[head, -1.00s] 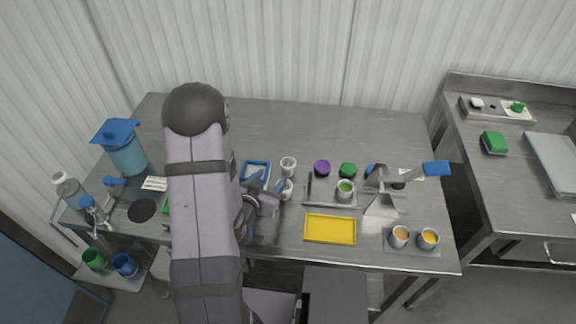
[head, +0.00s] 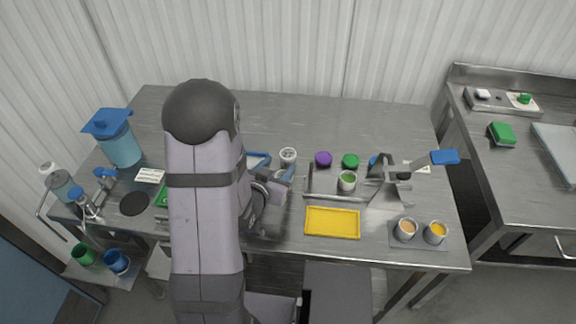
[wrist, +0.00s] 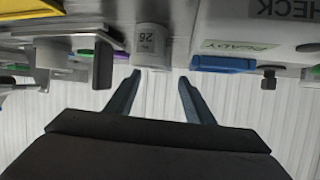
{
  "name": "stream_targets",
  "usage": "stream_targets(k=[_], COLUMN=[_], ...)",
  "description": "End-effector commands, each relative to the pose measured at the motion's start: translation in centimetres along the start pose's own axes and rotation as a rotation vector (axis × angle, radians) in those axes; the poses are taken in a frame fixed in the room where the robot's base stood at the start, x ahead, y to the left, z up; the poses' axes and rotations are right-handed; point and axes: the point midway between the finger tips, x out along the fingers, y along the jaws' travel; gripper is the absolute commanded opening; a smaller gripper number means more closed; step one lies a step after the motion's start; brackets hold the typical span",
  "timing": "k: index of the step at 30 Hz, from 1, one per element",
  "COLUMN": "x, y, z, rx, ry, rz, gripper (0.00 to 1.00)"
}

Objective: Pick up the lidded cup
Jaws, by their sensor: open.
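A pale grey cup (wrist: 150,42) with a printed number label stands just ahead of my fingertips in the wrist view. It appears upside down there and its top is not clear. My gripper (wrist: 160,77) is open, with one finger to each side of the line to this cup and nothing held. In the head view my gripper (head: 279,191) is low over the table, partly hidden by my arm. A white-topped cup (head: 288,156) stands just behind it. I cannot tell whether this is the cup in the wrist view.
A yellow tray (head: 332,223) and a grey rack (head: 322,196) with a green-filled cup (head: 347,181) lie to the right. A blue tray (head: 258,158) is partly hidden by my arm. A blue-handled stand (head: 398,177) is farther right. The back of the table is clear.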

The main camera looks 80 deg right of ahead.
Motion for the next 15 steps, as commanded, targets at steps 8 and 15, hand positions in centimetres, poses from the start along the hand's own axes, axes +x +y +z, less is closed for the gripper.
stream_targets(k=[8,15], x=[2.4,3.5], y=[0.1,0.0], z=[0.1,0.0], rx=[-0.001,-0.002], ry=[0.000,0.000], rz=[-0.001,-0.002], gripper=[0.48,0.48])
